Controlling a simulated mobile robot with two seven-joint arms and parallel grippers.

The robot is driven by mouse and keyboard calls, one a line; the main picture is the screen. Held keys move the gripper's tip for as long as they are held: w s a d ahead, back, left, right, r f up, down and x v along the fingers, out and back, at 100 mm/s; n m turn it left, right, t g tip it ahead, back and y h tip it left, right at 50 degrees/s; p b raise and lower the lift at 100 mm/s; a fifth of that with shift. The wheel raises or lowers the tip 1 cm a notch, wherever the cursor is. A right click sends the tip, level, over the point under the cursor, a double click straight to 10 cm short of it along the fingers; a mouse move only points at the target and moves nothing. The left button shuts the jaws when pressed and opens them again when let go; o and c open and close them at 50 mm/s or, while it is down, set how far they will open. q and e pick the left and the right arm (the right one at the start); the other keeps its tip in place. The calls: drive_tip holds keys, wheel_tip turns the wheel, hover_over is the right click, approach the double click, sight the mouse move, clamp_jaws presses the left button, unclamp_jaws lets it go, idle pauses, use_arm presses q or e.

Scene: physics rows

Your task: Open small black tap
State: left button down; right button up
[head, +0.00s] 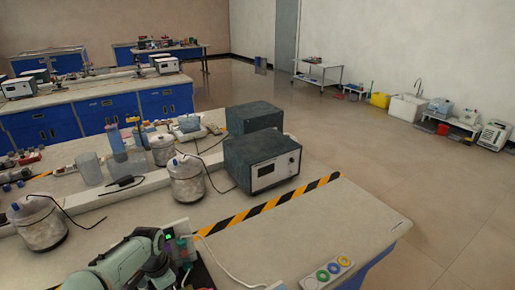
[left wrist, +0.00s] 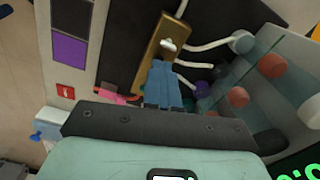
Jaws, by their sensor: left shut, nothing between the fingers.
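My left gripper (left wrist: 160,68) shows in the left wrist view with its blue fingers shut and nothing between them. Its tips are at the lower end of a brown-gold block (left wrist: 158,40) on a black panel; I cannot tell whether they touch. A small pale metal knob or lever (left wrist: 168,45) sits on this block just beyond the tips. I cannot make out a clearly black tap. In the head view my left arm covers the bottom left beside a small apparatus (head: 183,250), and its fingertips are hidden. My right gripper is not in view.
White tubes (left wrist: 200,44) run beside the fingers to a grey rack with red and grey round knobs (left wrist: 272,66). A red switch (left wrist: 65,90) is on the left.

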use_arm(q)
drive_tip(key=c, duration=1.6)
unclamp_jaws()
